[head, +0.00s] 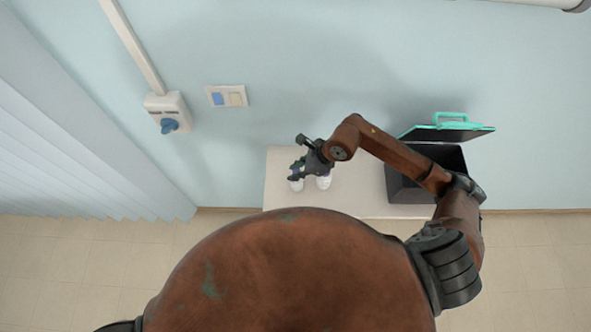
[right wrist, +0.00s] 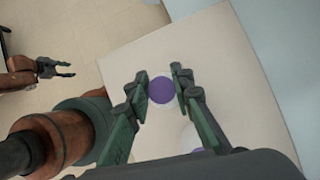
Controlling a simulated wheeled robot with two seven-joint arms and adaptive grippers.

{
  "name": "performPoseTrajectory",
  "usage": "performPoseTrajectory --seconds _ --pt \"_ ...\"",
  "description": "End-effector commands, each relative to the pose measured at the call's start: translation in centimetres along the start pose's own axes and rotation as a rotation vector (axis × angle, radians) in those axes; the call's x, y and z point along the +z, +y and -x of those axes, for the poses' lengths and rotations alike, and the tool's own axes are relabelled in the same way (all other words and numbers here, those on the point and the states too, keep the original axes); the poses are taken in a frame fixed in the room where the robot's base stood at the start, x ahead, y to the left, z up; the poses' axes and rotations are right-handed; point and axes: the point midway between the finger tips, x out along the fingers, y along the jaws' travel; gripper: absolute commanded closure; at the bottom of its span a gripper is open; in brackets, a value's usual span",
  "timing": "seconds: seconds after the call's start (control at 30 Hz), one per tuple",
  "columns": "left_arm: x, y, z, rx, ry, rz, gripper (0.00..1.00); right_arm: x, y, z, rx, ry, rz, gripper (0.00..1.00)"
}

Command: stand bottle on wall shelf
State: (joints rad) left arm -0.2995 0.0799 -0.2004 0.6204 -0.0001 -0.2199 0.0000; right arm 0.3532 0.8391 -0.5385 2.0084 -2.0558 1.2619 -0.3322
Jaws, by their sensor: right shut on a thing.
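A white bottle with a purple cap (right wrist: 161,91) is between the two fingers of my right gripper (right wrist: 159,79), which is shut on it. In the head view, the white body of this bottle (head: 296,185) shows below my right gripper (head: 299,164). I cannot tell whether its base touches the pale surface. A second white bottle (head: 323,183) stands close to its right. In the right wrist view this one is mostly hidden behind my gripper. My left gripper (right wrist: 58,69) is open and empty, at the left of the right wrist view. I cannot make out a separate wall shelf.
The pale flat top (head: 355,203) stands against the blue wall. A dark box (head: 402,186) with a raised, teal-handled lid (head: 451,127) is on its right part. A switch plate (head: 227,96) and a socket (head: 168,112) are on the wall. Blinds (head: 85,140) hang at left.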

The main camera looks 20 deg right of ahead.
Motion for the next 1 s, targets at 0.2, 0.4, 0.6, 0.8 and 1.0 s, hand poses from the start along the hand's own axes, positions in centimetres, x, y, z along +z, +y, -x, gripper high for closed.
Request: performPoseTrajectory --seconds 0.2,0.4,0.6,0.8,1.0 --pt "0.2 0.0 -0.2 0.0 -0.002 0.0 0.6 -0.1 0.0 -0.1 0.0 0.001 0.0 0.76" --pt "0.2 0.0 -0.2 0.0 -0.002 0.0 0.6 -0.1 0.0 -0.1 0.0 0.001 0.0 0.62" --pt "0.2 0.0 -0.2 0.0 -0.002 0.0 0.6 -0.1 0.0 -0.1 0.0 0.001 0.0 0.61" --pt "0.2 0.0 -0.2 0.0 -0.002 0.001 0.6 -0.1 -0.1 0.6 -0.003 0.001 0.001 0.61" --pt "0.3 0.0 -1.0 0.0 -0.002 0.001 0.6 -0.2 -0.2 4.0 -0.005 0.003 0.002 0.61"
